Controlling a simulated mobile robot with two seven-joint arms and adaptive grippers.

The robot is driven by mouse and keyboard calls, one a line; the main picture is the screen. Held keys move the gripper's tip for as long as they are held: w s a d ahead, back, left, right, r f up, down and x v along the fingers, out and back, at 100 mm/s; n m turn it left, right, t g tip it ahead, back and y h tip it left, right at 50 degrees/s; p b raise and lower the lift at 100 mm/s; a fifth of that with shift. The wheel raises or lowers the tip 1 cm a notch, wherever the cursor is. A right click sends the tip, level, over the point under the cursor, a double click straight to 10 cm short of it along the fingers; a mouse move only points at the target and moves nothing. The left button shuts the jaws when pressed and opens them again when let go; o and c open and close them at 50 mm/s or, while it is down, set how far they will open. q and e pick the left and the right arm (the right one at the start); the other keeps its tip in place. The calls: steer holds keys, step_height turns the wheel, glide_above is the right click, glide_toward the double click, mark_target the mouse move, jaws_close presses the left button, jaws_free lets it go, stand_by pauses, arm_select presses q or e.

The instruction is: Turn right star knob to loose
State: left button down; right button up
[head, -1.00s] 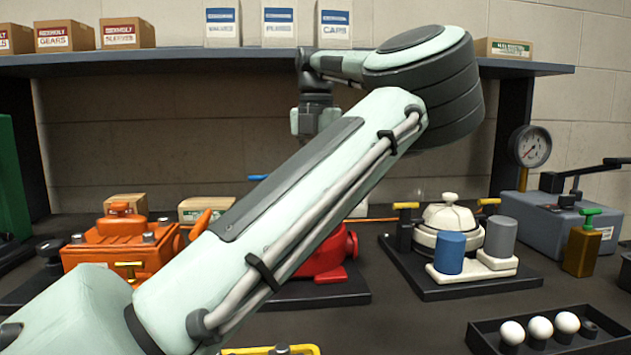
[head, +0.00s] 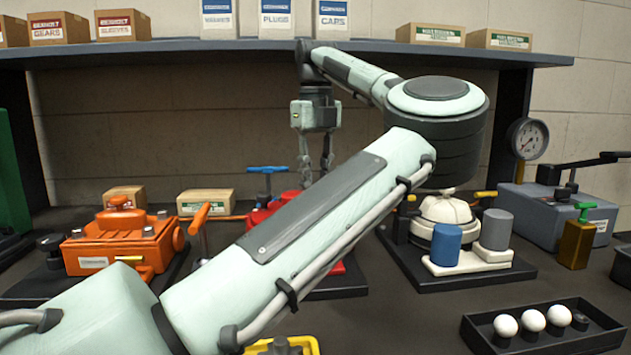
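My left arm comes in from the lower left and crosses the middle of the view. Its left gripper (head: 316,172) points down above the red motor (head: 262,214), with its two fingers apart and nothing seen between them. The arm hides much of the red motor; a blue T-handle (head: 267,170) shows at its back. A white-domed motor (head: 445,215) stands at right on a dark base. I cannot tell which part is the right star knob. My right gripper is not in view.
A shelf (head: 180,46) with boxes runs above the bench. A blue cylinder (head: 447,244) and a grey cylinder (head: 496,229) stand before the white-domed motor. A tray with white balls (head: 506,325) lies front right. A gauge (head: 529,139) stands at right.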

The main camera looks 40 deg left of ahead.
arm_select(q)
steer(key=n, duration=0.6)
steer(key=shift+d+f+n, duration=0.1)
steer(key=shift+f+n, duration=0.2)
steer(key=shift+f, duration=0.05)
steer(key=n, duration=0.6)
steer(key=shift+w, duration=0.1)
steer(key=n, duration=0.6)
steer(key=shift+a+n, duration=0.2)
steer(key=shift+n, duration=0.2)
steer(key=n, duration=0.5)
steer(key=shift+w+a+n, duration=0.1)
steer(key=shift+n, duration=0.2)
steer(key=c, duration=1.3)
jaws_free()
steer(key=shift+r, duration=0.1)
steer(key=shift+a+r, duration=0.1)
steer(key=shift+r, duration=0.05)
